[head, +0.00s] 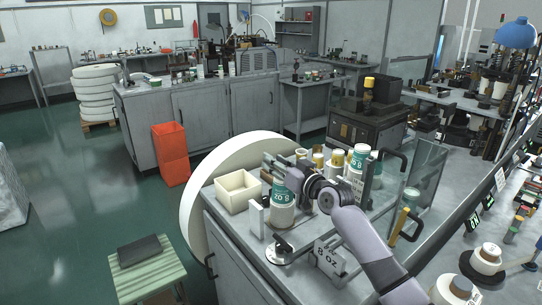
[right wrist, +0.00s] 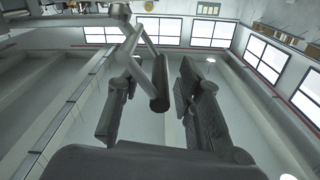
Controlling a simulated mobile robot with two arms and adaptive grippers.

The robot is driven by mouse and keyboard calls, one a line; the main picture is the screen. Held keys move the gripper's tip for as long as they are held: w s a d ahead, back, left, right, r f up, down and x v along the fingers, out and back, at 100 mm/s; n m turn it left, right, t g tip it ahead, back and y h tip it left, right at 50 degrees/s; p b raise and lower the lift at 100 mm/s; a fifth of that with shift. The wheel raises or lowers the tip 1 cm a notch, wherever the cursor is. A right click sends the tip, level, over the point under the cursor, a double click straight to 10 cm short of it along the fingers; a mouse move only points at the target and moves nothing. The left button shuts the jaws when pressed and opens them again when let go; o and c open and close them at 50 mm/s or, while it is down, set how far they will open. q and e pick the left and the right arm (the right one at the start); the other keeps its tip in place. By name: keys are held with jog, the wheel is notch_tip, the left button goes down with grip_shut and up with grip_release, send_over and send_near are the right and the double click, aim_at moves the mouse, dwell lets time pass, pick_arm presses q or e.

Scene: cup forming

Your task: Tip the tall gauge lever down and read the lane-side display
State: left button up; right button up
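My right gripper (head: 291,172) reaches over the grey bench, beside a white and green "8 OZ" cup stack (head: 283,205). In the right wrist view its two dark fingers (right wrist: 155,100) are spread apart. In the head view the lever is hard to separate from the gripper. A metal gauge stand (head: 257,219) with a round base stands by the cups. Small displays with green marks (head: 487,203) line the right edge. My left gripper is not in view.
A cream open bin (head: 238,190) sits left of the cups. A clear panel (head: 426,175) and a yellow-black handle (head: 404,226) stand to the right. White rolls (head: 487,258) lie at lower right.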

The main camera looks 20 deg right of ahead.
jog(key=shift+x, duration=1.45)
grip_shut()
